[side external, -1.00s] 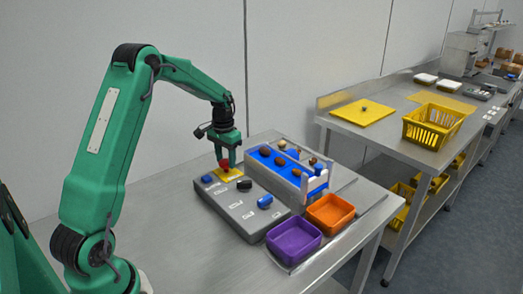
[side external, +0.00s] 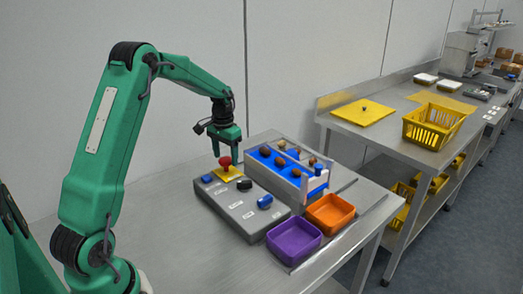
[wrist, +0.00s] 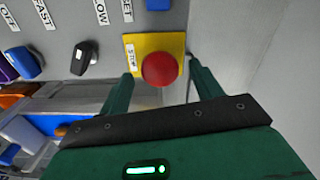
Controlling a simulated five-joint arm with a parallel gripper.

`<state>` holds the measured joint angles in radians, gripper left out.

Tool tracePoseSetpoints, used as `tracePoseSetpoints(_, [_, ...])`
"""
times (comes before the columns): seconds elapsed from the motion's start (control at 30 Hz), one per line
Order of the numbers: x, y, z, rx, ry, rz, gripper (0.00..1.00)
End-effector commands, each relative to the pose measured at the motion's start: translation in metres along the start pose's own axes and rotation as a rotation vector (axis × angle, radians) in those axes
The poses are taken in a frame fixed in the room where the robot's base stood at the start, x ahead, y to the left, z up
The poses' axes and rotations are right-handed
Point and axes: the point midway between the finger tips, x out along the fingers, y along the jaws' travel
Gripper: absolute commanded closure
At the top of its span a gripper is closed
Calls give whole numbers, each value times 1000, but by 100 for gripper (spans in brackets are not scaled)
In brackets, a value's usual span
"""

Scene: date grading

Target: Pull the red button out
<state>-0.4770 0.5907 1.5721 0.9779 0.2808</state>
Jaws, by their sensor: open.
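The red button (side external: 225,161) is a round mushroom head on a yellow plate (side external: 238,178), at the far left end of the grey control box (side external: 238,211). Its head stands a little above the plate. In the wrist view the red button (wrist: 160,70) sits between my fingers, with a "STOP" label beside it on the yellow plate (wrist: 136,43). My gripper (side external: 225,155) is open and empty just above the button, fingers pointing down on either side. In the wrist view my gripper (wrist: 163,82) shows gaps between both fingers and the button.
A blue-decked rack with dates (side external: 314,186) stands close on the right. Purple (side external: 294,240) and orange (side external: 330,213) trays lie in front.

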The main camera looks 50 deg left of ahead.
Motion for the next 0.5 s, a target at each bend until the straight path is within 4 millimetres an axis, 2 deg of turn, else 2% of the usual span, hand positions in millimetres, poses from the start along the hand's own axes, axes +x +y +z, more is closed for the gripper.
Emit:
tracePoseSetpoints(0.27, [-10,0,0,0,2,-1,35])
tracePoseSetpoints(0.5, [-39,0,-1,0,4,-1,35])
